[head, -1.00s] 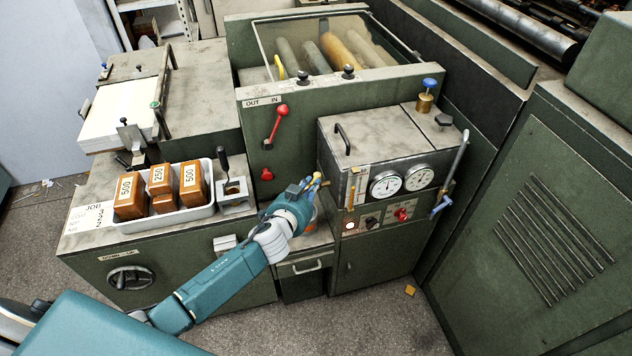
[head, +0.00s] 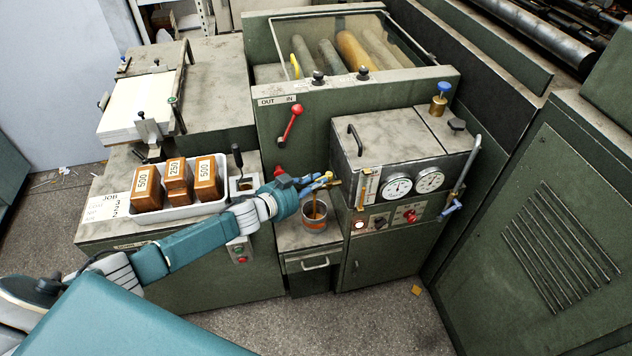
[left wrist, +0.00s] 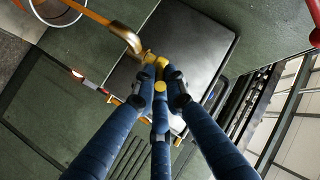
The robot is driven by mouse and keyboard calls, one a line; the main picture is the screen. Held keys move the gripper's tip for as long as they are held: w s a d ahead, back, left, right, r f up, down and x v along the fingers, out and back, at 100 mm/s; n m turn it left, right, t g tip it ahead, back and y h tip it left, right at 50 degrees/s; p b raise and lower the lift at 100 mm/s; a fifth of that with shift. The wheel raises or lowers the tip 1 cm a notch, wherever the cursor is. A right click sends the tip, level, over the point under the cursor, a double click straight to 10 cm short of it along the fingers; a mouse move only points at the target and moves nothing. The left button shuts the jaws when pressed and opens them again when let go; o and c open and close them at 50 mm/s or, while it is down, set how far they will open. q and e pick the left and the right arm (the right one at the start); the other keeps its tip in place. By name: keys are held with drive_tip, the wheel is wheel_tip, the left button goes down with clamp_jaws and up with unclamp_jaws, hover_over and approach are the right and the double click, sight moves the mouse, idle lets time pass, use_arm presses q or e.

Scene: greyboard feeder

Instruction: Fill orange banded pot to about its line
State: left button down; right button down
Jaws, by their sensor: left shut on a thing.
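The orange banded pot (head: 314,224) stands upright on the low shelf below the tap, left of the gauge box. A thin amber stream (head: 314,204) runs down into it. The level inside and the line are too small to tell. My left gripper (head: 328,180) is shut on the tap's small handle at the box's left side. In the left wrist view its fingertips (left wrist: 157,64) close on the yellow handle beside the brass spout (left wrist: 126,36), and the amber stream (left wrist: 90,13) leaves the spout. My right gripper is not in view.
A white tray (head: 190,211) with several numbered wooden blocks stands left of my arm. The gauge box (head: 400,150) with two dials is close right of the gripper. A red lever (head: 291,122) rises behind it. A drawer (head: 312,264) sits under the shelf.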

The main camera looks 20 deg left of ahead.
use_arm(q)
drive_tip(key=shift+d+r, duration=0.1)
drive_tip(key=c, duration=1.8)
unclamp_jaws()
drive_tip(key=shift+s+a, duration=0.2)
drive_tip(key=shift+s, duration=0.2)
drive_tip(key=v, duration=1.1)
